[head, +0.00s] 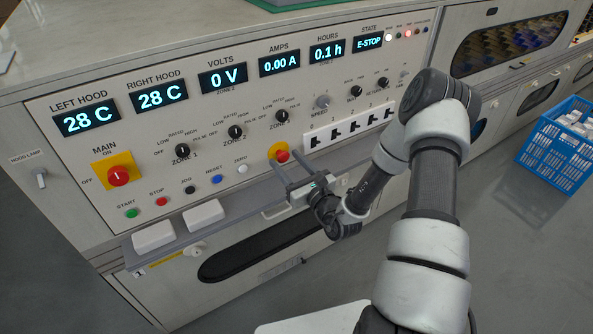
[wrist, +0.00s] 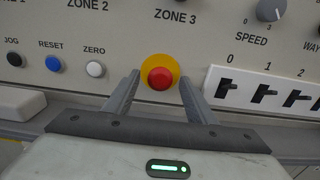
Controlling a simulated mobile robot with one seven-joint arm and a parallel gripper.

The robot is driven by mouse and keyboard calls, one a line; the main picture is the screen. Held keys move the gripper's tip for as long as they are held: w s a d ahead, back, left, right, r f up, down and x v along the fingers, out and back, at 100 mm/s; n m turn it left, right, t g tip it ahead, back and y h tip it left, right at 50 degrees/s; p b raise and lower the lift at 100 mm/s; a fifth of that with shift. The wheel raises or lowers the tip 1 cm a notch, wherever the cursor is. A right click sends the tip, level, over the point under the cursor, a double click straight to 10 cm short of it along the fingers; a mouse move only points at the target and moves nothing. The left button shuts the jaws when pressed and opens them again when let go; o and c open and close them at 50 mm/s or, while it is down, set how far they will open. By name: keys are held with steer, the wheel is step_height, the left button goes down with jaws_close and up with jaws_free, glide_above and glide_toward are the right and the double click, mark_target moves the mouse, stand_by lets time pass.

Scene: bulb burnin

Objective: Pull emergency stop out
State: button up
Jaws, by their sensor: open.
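The emergency stop is a red mushroom button (head: 282,156) on a round yellow plate, low on the control panel below the ZONE 3 knob. It also shows in the wrist view, with its red head (wrist: 161,78) centred between my fingers. My gripper (head: 284,162) is open, and its two fingers point at the panel on either side of the button. In the wrist view my gripper (wrist: 158,88) has a gap between each finger and the red head. I cannot tell how deep the fingertips reach around it. The STATE display (head: 369,43) reads E-STOP.
A row of black switches (head: 353,127) sits right of the button. The blue RESET button (head: 217,179) and white ZERO button (head: 243,169) lie to its left. A grey ledge (head: 235,199) runs below the panel. A blue crate (head: 555,150) stands on the floor at right.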

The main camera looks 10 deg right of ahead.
steer(key=p+v, duration=0.1)
steer(key=v, duration=1.6)
steer(key=shift+p, duration=0.35)
steer(key=shift+r, duration=0.1)
